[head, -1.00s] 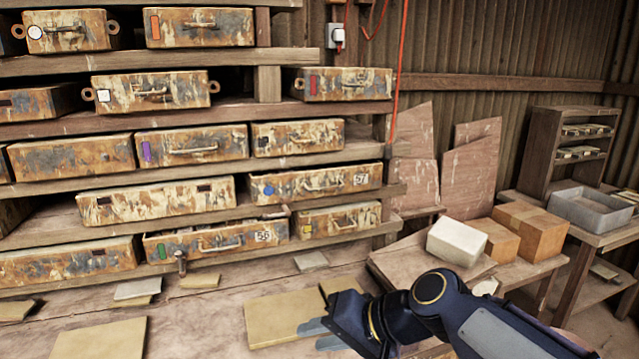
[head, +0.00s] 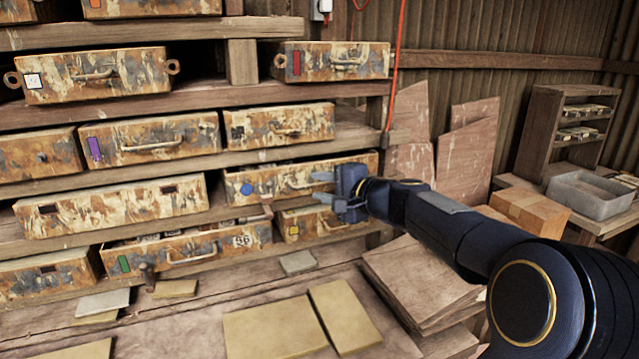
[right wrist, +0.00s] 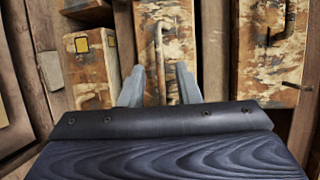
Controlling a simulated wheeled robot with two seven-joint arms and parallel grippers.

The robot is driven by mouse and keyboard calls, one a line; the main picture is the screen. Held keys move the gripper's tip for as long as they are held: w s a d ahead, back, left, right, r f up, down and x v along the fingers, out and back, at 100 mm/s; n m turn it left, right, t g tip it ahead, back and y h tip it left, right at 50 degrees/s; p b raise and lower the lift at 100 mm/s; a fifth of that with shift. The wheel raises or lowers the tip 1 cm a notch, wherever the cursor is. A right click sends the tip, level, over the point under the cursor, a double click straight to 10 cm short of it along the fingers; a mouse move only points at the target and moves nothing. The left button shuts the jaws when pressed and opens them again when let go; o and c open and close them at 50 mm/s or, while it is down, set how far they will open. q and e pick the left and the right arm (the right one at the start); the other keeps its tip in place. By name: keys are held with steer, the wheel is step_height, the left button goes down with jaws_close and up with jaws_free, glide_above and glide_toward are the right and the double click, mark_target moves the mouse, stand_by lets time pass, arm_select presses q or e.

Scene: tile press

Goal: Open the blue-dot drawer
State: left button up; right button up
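The blue-dot drawer (head: 275,182) is a rust-and-cream stained metal box with a round blue dot at its left front. It sits in the shelf, right of centre in its row. Its bar handle (right wrist: 158,50) shows in the right wrist view, running down between my two fingers. My right gripper (head: 322,187) is in front of the drawer's right part, covering its right end and number. The grey fingers (right wrist: 160,85) are apart, one on each side of the handle; I cannot tell whether they touch it. My left gripper is not in view.
The yellow-tag drawer (head: 315,224) is just below, and the green-tag drawer (head: 195,249) stands lower left. A small upright metal post (head: 147,274) is in front of the green-tag drawer. Flat tiles (head: 275,325) lie on the bench below. A cardboard box (head: 535,212) stands at right.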

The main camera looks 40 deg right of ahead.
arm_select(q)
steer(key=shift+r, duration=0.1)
arm_select(e)
steer(key=shift+w+a, duration=0.1)
steer(key=shift+w, duration=0.4)
steer(key=shift+c, duration=0.3)
jaws_close()
steer(key=shift+f, duration=0.1)
